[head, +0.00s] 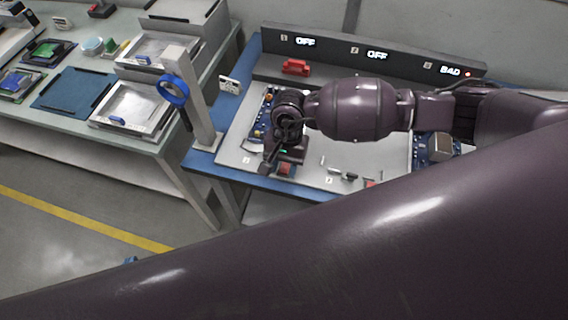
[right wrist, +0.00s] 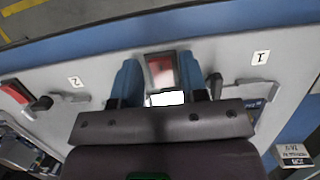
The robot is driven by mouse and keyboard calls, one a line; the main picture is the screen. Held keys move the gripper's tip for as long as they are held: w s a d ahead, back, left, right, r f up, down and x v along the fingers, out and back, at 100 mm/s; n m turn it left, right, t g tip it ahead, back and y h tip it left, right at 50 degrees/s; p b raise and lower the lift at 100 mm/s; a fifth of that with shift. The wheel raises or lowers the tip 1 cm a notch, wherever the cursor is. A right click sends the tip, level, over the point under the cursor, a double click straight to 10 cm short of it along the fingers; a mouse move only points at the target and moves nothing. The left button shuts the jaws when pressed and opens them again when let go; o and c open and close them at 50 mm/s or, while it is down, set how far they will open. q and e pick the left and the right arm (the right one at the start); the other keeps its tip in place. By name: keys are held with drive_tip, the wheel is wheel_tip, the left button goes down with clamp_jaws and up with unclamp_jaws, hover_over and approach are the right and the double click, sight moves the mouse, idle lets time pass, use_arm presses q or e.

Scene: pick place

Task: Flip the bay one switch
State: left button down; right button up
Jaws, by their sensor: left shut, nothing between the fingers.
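The bay one switch, a red rocker in a dark frame, sits near the front edge of the panel by the label 1; it shows in the head view (head: 286,169) and the right wrist view (right wrist: 160,70). My right gripper (right wrist: 158,82) points down at it, its blue fingers apart on either side of the switch. Whether they touch it I cannot tell. In the head view the right gripper (head: 272,157) partly covers bay one. The bay one display (head: 305,41) reads OFF. Only a small blue tip of my left gripper (head: 130,261) shows past my foreground arm.
Display two (head: 377,55) reads OFF; display three (head: 450,71) reads BAD beside a red light. A red clamp-like part (head: 296,67) lies behind bay one. A post with a blue ring (head: 173,90) stands at the left. A side bench with trays (head: 135,107) is further left.

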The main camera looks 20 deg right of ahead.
drive_tip(key=shift+o, duration=0.6)
drive_tip(key=v, duration=1)
drive_tip(key=shift+r, duration=0.35)
drive_tip(key=shift+d, duration=0.1)
